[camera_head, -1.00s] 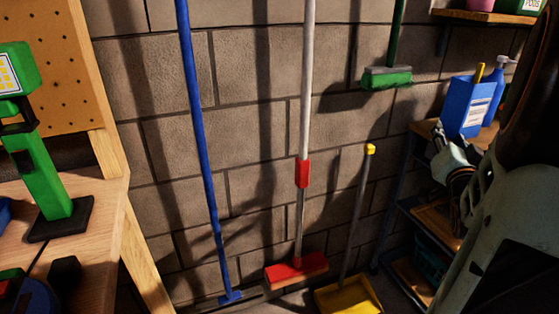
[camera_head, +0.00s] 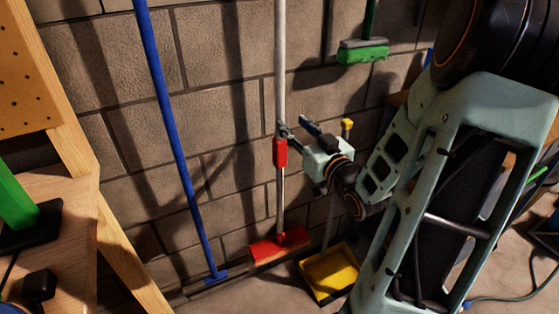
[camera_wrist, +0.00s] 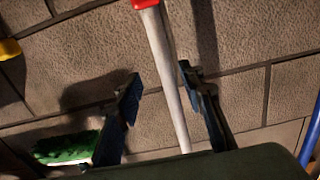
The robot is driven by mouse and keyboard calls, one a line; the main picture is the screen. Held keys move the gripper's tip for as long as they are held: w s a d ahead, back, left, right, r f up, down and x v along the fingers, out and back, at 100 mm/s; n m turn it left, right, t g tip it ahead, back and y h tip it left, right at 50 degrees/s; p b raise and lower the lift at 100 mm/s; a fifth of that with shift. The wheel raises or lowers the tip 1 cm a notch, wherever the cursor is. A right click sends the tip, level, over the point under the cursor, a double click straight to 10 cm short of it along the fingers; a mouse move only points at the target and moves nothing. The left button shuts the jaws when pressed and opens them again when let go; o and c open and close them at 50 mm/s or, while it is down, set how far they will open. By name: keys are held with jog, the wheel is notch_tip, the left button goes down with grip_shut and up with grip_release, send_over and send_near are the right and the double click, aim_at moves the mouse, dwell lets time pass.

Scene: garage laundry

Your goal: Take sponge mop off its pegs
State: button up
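The sponge mop (camera_head: 280,70) hangs upright along the block wall, with a pale grey pole, a red sleeve partway down and a red block head near the floor. Its pegs cannot be made out. My gripper (camera_head: 292,126) is at the pole just above the red sleeve, reaching in from the right. In the wrist view the pole (camera_wrist: 176,112) runs between my two open fingers (camera_wrist: 160,78), with a visible gap on each side. The red sleeve (camera_wrist: 145,3) shows at the top edge of that view.
A blue pole (camera_head: 167,105) leans left of the mop. A yellow dustpan-like scoop (camera_head: 330,273) stands close right of the mop head. A green brush (camera_head: 362,52) hangs upper right; it also shows in the wrist view (camera_wrist: 68,148). A wooden bench (camera_head: 75,195) stands at left.

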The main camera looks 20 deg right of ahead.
aim_at(282, 116)
jog(key=w, duration=0.2)
jog(key=w+b, duration=0.1)
jog(key=w, duration=0.4)
jog(key=shift+w+a, duration=0.3)
jog(key=shift+a, duration=0.1)
jog(key=shift+c, duration=0.3)
grip_shut()
